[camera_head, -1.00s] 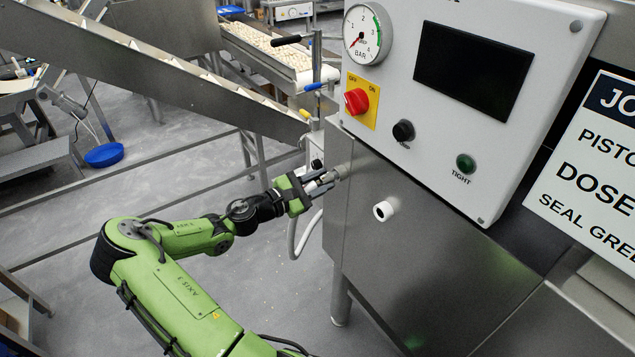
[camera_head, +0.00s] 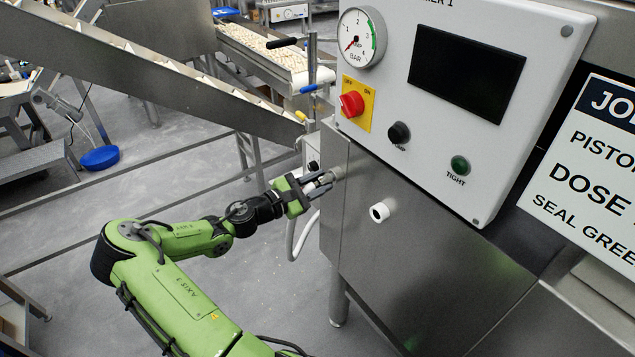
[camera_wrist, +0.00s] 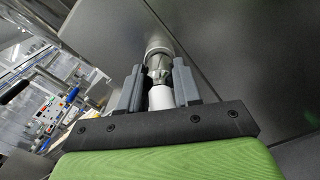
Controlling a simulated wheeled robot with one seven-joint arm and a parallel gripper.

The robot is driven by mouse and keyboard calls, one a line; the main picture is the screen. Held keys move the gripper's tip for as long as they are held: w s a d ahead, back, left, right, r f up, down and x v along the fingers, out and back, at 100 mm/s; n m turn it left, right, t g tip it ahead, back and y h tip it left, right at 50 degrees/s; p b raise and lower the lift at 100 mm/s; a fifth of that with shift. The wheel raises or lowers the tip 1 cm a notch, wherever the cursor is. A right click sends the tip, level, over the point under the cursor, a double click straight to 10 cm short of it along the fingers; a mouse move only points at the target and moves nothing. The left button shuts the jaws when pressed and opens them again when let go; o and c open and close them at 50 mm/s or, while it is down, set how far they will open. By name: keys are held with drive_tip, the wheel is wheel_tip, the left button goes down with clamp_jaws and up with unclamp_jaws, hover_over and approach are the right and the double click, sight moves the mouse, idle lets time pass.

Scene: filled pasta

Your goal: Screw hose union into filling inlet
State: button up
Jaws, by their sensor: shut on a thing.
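My gripper (camera_head: 318,184) is shut on the metal hose union (camera_wrist: 157,69), one jaw on each side of it. The white hose (camera_wrist: 161,97) runs back from the union between the jaws. The filling inlet (camera_head: 337,173) is a short metal stub on the left side of the steel machine; its ring also shows in the wrist view (camera_wrist: 158,45). The union's front end is at the inlet's mouth, roughly in line with it. I cannot tell whether the threads are engaged. The jaws hide part of the union in the head view.
A control panel (camera_head: 455,170) with a gauge, red switch and green TIGHT lamp (camera_head: 459,165), which looks dark, overhangs the inlet. A white round stub (camera_head: 379,212) is to its right. A sloping conveyor (camera_head: 150,75) is behind. The floor (camera_head: 130,185) left of my arm is open.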

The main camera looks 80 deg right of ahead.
drive_tip(key=o, duration=1.4)
idle(0.4)
drive_tip(key=shift+p+v, duration=0.85)
drive_tip(key=shift+v, duration=2.5)
drive_tip(key=shift+w, duration=0.1)
drive_tip(key=v, duration=1.6)
drive_tip(key=shift+p, duration=0.35)
